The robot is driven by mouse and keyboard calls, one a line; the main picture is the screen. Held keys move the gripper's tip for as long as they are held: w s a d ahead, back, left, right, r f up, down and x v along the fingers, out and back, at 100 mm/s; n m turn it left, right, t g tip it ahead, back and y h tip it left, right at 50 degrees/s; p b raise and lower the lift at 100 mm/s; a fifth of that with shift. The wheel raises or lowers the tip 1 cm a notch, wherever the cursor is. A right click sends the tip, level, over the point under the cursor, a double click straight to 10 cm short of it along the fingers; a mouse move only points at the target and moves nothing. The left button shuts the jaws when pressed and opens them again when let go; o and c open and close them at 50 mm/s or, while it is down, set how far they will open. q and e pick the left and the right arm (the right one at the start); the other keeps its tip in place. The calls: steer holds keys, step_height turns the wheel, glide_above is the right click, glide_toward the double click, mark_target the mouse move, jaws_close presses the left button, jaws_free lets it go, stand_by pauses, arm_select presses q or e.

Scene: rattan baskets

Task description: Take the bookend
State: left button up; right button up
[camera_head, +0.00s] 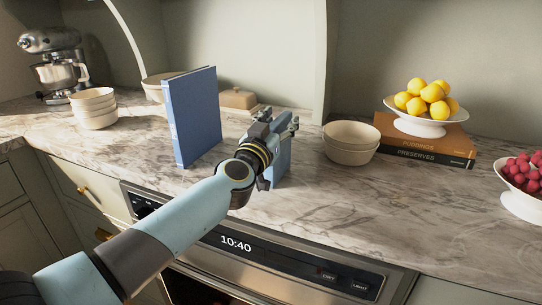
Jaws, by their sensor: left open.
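My left gripper (288,124) is open over the counter, its fingers at the top of a smaller upright blue piece (283,155) that looks like the bookend. My gripper and wrist hide much of this piece, and I cannot tell whether the fingers touch it. A tall blue book (195,115) stands upright to the left of my gripper, apart from it. My right gripper is not in view.
The marble counter (400,205) is clear at the front right. Stacked bowls (350,142) stand right of my gripper. Two books (440,140) carry a white dish (425,125) of lemons. A bowl of red fruit (522,203) is at far right; a mixer (55,65) is at far left.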

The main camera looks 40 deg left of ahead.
arm_select(q)
jaws_close()
stand_by(0.3)
steer(key=shift+r, duration=0.25)
